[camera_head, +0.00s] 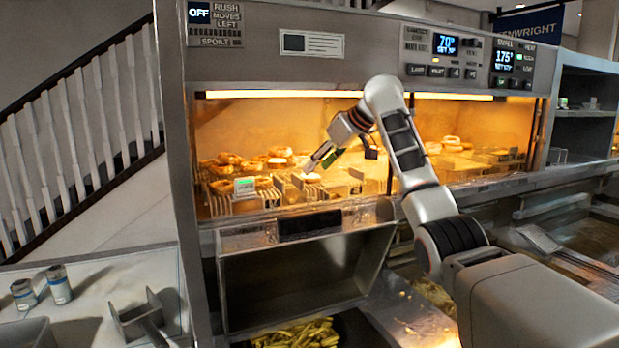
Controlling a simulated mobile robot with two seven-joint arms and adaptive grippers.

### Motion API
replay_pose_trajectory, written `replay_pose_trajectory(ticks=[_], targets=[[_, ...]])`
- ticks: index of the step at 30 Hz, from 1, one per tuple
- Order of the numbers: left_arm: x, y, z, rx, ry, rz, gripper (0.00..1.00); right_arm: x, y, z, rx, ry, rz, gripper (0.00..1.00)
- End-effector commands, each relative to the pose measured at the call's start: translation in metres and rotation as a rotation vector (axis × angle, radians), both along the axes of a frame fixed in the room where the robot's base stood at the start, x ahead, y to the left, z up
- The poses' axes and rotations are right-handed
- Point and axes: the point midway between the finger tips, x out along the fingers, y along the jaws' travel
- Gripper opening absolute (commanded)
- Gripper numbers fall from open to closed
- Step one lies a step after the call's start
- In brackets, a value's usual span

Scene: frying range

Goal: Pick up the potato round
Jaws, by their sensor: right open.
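Several round, browned food pieces lie in the lit warming cabinet, and I cannot tell for sure which is the potato round. One pale golden piece (309,177) lies in a metal rack right below my right fingertips. My right gripper (318,164) reaches into the cabinet from the right, pointing down and left, with its fingers apart. Nothing shows between the fingers. I cannot tell whether a fingertip touches the piece below. My left gripper is not in view.
More round pieces (278,152) lie behind, with others (451,142) at the right. Metal racks (243,203) line the cabinet's front. The cabinet's left post (178,150) and the lit strip overhead (270,94) bound the opening. Fries (298,334) lie in a bin below.

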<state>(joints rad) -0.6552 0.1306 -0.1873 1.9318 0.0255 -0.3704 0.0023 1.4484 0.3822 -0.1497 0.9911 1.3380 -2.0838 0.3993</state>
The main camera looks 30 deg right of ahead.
Motion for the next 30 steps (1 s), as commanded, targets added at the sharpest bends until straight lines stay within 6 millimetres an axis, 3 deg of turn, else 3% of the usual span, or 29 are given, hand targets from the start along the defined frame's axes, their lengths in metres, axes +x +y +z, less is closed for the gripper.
replay_pose_trajectory(ticks=[3,9,15,18,30], targets=[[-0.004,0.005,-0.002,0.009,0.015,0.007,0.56,0.010,0.003,-0.015,0.001,0.004,0.001,0.43],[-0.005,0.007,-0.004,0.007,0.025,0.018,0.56,0.021,0.007,-0.025,0.002,0.001,0.001,0.43],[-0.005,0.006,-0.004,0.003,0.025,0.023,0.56,0.021,0.007,-0.026,0.001,0.000,0.001,0.43],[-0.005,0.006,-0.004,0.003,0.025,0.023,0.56,0.021,0.007,-0.026,0.001,0.000,0.001,0.26],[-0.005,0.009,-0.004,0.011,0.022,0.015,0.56,0.021,0.007,-0.024,0.000,-0.001,0.000,0.26]])
